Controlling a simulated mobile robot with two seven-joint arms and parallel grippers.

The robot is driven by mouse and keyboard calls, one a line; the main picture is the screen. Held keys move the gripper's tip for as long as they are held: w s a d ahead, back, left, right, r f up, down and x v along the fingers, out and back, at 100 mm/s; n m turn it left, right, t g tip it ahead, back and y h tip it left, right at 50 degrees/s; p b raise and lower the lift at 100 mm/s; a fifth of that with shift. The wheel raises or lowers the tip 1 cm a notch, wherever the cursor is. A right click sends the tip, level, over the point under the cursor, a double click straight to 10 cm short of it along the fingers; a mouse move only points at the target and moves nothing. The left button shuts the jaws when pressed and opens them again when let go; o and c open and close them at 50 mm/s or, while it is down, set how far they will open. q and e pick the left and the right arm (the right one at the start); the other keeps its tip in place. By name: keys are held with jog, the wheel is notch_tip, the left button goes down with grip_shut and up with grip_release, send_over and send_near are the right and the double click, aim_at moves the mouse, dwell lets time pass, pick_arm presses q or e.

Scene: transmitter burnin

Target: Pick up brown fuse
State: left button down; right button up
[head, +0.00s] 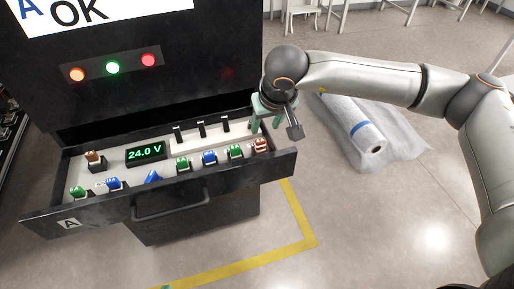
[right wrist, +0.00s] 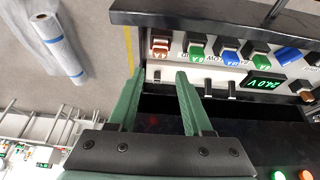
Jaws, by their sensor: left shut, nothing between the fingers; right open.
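A red-brown fuse (head: 261,146) sits upright at the right end of the front row in the open drawer (head: 225,182). It also shows in the right wrist view (right wrist: 160,47), beyond the fingertips and roughly in line with the gap between them. A second, lighter brown fuse (head: 93,157) sits in a black holder at the drawer's back left; it shows at the right in the wrist view (right wrist: 301,87). My right gripper (head: 265,123) is open and empty above the drawer's right end. Only a green tip of my left gripper (head: 165,287) shows at the bottom edge.
Several green and blue fuses (head: 182,163) stand in the front row, with a tilted blue one (head: 153,177). A 24.0 V display (head: 146,153) and black switches (head: 201,130) lie behind. A wrapped roll (head: 352,125) lies on the floor at right.

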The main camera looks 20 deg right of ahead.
aim_at(261, 141)
jog(key=x, duration=0.5)
jog(key=shift+f, duration=0.2)
jog(key=shift+p+x, duration=0.75)
jog(key=shift+x, duration=2)
grip_shut()
